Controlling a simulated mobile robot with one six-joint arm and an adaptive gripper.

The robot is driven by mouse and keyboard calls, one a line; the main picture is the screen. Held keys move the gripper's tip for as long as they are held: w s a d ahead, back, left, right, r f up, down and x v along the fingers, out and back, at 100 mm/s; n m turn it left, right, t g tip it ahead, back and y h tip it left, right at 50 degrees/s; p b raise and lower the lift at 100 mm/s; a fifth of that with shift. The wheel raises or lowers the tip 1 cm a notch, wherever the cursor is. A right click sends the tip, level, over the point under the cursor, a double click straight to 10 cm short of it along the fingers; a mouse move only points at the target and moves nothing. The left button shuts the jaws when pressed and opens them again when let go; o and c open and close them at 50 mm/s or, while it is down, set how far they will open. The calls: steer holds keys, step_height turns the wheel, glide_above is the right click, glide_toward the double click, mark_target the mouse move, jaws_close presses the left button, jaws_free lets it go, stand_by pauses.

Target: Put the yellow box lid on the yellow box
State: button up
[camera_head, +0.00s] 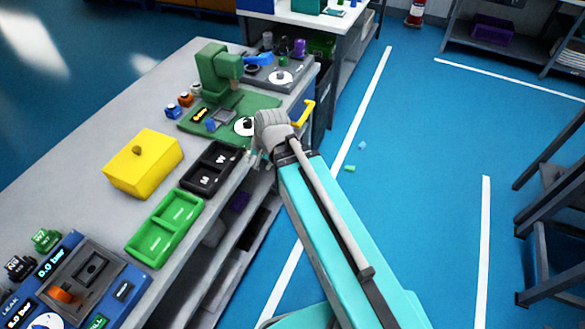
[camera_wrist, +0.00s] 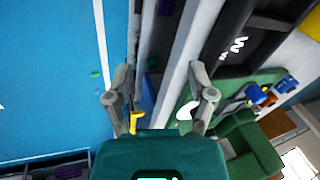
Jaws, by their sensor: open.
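The yellow box (camera_head: 143,172) stands on the grey bench at the left in the head view. My gripper (camera_head: 257,157) is at the bench's right edge, beside the black tray and well to the right of the box. In the wrist view my gripper (camera_wrist: 160,70) has its fingers spread wide, with nothing held between them.
The black tray (camera_head: 187,180) and green tray (camera_head: 145,245) lie along the bench edge. A blue gauge panel (camera_head: 120,270) is at front left. Bench left of the box is clear.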

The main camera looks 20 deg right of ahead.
steer(key=s+d+n+g+h, duration=0.2)
steer(key=s+d+n, duration=0.2)
steer(key=d, duration=0.5)
steer(key=shift+s+f+n, duration=0.35)
steer(key=shift+f+n, duration=0.1)
steer(key=shift+n, duration=0.25)
steer(key=shift+r, duration=0.1)
step_height(320, 180, up, 5)
steer(key=p, duration=0.5)
stand_by(0.4)
